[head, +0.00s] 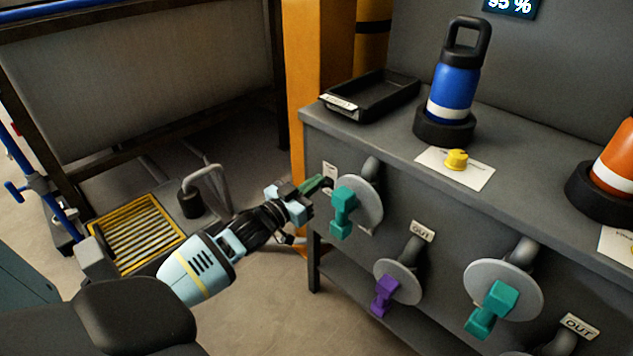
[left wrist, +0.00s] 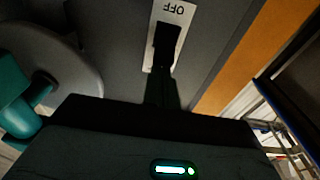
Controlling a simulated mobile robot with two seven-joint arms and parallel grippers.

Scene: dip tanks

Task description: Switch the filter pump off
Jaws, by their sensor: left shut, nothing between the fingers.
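The pump switch has a white plate (head: 330,172) at the left end of the grey tank bench's front. In the left wrist view the plate (left wrist: 181,12) reads "OFF", upside down in the picture, with a black lever (left wrist: 166,42) on it. My left gripper (head: 322,184) is shut and empty, right at the plate. In the left wrist view its dark fingers (left wrist: 161,88) point at the lever's lower end. I cannot tell whether they touch it. The lever's position is unclear. My right gripper is out of view.
A grey disc with a teal handle (head: 343,212) sits close right of my left gripper. Lower down are a purple-handled valve (head: 385,296) and another teal one (head: 491,309). A black tray (head: 375,95) and a blue bottle (head: 453,90) stand on top. An orange post (head: 318,60) rises behind.

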